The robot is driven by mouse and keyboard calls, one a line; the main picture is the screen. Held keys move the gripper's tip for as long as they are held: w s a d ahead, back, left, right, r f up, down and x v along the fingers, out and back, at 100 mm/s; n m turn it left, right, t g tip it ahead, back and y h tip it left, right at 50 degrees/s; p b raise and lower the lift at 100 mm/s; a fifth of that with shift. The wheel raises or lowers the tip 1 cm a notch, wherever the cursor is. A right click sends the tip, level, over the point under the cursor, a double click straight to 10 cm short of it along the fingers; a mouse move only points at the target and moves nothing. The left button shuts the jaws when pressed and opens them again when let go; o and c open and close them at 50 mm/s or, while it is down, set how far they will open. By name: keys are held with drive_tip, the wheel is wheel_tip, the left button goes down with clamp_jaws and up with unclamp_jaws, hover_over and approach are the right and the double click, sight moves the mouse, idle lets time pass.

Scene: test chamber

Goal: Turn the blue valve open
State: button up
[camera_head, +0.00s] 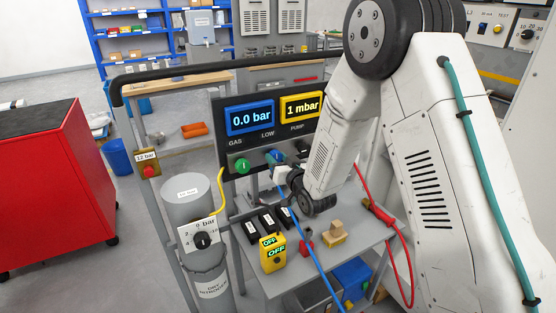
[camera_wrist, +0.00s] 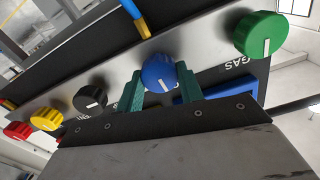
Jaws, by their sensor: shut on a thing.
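The blue valve (camera_wrist: 160,73) is a round knob with a white pointer mark, on a grey strip of the control panel. My gripper (camera_wrist: 161,84) has its green fingers on either side of the knob and is shut on it. In the head view the blue valve (camera_head: 273,156) shows partly, right of the green GAS knob (camera_head: 242,165) and below the "LOW" label. My wrist hides much of that area. The gas display (camera_head: 249,117) reads 0.0 bar and the pump display (camera_head: 301,106) reads 1 mbar.
Black, yellow and red knobs (camera_wrist: 90,98) line the same strip. Below is a cart shelf (camera_head: 290,292) with a yellow OFF box (camera_head: 272,253) and small blocks. A gas cylinder (camera_head: 190,198), blue hose (camera_head: 318,262) and red cable (camera_head: 408,250) are close by.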

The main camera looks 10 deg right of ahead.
drive_tip(key=n, duration=0.3)
drive_tip(key=shift+n, duration=0.4)
drive_tip(key=n, duration=0.4)
drive_tip(key=shift+a+n, duration=0.1)
drive_tip(key=shift+n, duration=0.2)
drive_tip(key=n, duration=0.4)
drive_tip(key=shift+n, duration=0.3)
drive_tip(key=shift+a+n, duration=0.1)
drive_tip(key=shift+n, duration=2)
drive_tip(key=o, duration=1)
drive_tip(key=shift+s+f, duration=0.1)
